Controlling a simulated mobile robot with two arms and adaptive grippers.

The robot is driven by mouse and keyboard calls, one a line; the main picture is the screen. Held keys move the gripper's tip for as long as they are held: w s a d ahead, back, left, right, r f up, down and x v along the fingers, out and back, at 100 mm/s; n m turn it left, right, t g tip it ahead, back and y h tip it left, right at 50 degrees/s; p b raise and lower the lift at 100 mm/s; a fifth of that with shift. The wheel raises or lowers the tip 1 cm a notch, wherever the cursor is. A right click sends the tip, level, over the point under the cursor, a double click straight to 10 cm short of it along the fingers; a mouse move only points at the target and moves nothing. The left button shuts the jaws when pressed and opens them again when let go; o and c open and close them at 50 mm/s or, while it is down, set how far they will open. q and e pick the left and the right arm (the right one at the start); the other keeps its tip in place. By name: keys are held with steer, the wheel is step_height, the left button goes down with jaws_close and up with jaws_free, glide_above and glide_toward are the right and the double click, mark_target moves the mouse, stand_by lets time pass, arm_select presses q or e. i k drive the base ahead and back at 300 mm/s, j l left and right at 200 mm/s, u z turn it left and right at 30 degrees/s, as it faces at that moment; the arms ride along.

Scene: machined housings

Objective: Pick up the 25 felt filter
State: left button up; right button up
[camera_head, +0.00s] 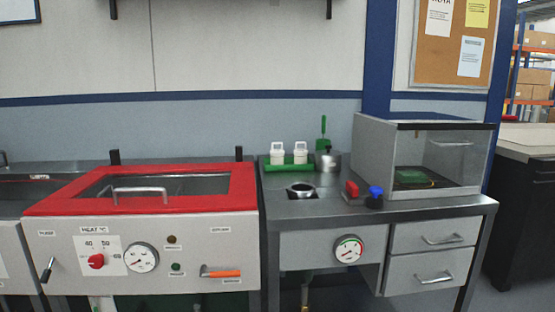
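I cannot pick out the 25 felt filter for certain in the head view. Two small white pieces with loop-shaped tops, a left one (277,154) and a right one (300,153), stand side by side at a green tray (289,167) at the back of the metal bench. Any marking on them is too small to read. Neither of my grippers is in view.
The metal bench (424,208) also holds a metal pot (328,160), a round metal-rimmed opening (301,190), a red item (352,189), a blue-topped item (375,196) and a clear-fronted box (445,160). A red-topped heater unit (145,207) adjoins it on the left.

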mark_target(276, 155)
steer(key=i+j+u, duration=0.45)
steer(key=i+j, duration=0.15)
steer(key=i, duration=0.15)
